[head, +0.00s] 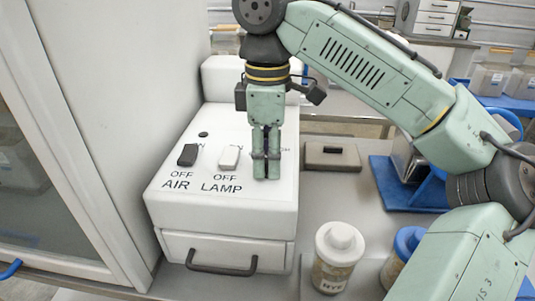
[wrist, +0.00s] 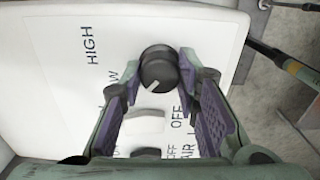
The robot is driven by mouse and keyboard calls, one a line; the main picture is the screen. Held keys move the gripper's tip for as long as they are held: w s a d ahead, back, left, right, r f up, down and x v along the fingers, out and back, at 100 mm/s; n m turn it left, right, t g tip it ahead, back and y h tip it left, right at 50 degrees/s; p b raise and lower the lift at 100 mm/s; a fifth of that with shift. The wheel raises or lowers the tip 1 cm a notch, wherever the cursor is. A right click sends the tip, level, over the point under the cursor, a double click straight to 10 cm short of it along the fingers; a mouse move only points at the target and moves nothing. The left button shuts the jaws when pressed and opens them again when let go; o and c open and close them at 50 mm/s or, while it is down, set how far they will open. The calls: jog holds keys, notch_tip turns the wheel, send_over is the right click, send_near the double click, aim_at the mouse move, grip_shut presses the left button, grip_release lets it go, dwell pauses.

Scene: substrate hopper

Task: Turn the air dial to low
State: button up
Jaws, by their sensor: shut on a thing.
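The air dial (wrist: 160,68) is a round black knob on the white control box, seen in the wrist view. Its pale pointer mark faces down and left, between the OFF label (wrist: 178,115) and the partly hidden LOW label (wrist: 108,84). The HIGH label (wrist: 91,45) is farther up and left. My gripper (wrist: 160,74) has a fingertip on each side of the dial and is shut on it. In the head view my gripper (head: 266,172) points down onto the right part of the control box (head: 222,221) and hides the dial.
A black AIR switch (head: 187,155) and a white LAMP switch (head: 228,158) stand left of my gripper. A white-lidded jar (head: 338,258) and a blue-lidded jar (head: 408,241) stand at front right. A blue tray (head: 402,198) lies behind them.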

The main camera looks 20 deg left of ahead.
jog(key=shift+n, duration=0.9)
jog(key=o, duration=1.2)
jog(key=shift+r, duration=0.1)
notch_tip(320, 180, up, 7)
jog(key=shift+r, duration=0.2)
